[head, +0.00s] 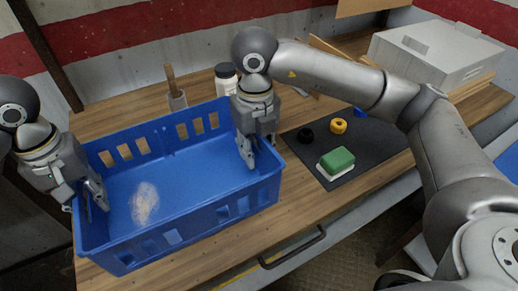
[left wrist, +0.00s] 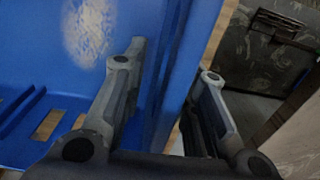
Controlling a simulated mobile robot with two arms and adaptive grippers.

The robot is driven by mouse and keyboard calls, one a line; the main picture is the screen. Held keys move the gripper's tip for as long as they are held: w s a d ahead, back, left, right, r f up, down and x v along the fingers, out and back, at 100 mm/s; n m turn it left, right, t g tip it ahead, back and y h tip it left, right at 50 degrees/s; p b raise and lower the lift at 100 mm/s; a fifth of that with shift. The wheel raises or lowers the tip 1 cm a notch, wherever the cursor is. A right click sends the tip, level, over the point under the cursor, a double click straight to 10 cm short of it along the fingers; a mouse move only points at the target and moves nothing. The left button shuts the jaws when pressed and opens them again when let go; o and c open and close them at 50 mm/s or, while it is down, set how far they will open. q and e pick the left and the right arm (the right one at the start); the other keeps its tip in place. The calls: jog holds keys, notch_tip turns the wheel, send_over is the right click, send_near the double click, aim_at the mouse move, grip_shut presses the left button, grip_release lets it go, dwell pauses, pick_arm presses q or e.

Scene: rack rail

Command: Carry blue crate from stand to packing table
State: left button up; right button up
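The blue crate (head: 185,228) is empty and has slotted walls. It rests on the wooden tabletop in the head view, close to its front edge; its wall also shows in the left wrist view (left wrist: 180,50). My left gripper (head: 84,198) is at the crate's left wall, with one finger inside and one outside. In the left wrist view its fingers stand apart with the wall between them. My right gripper (head: 259,150) is at the right wall, one finger inside and the other near the rim's outer side. Contact with the walls cannot be made out.
A dark jar (head: 225,78) and a wooden-handled tool (head: 174,88) stand behind the crate. A grey box (head: 430,60) is back right.

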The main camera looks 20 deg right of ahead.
pick_arm(q)
notch_tip(320, 180, up, 10)
jog(key=shift+f, duration=0.25)
jog(key=shift+r, duration=0.15)
pick_arm(e)
jog(key=shift+r, duration=0.1)
notch_tip(320, 180, up, 12)
jog(key=shift+f, duration=0.1)
dwell(0.5)
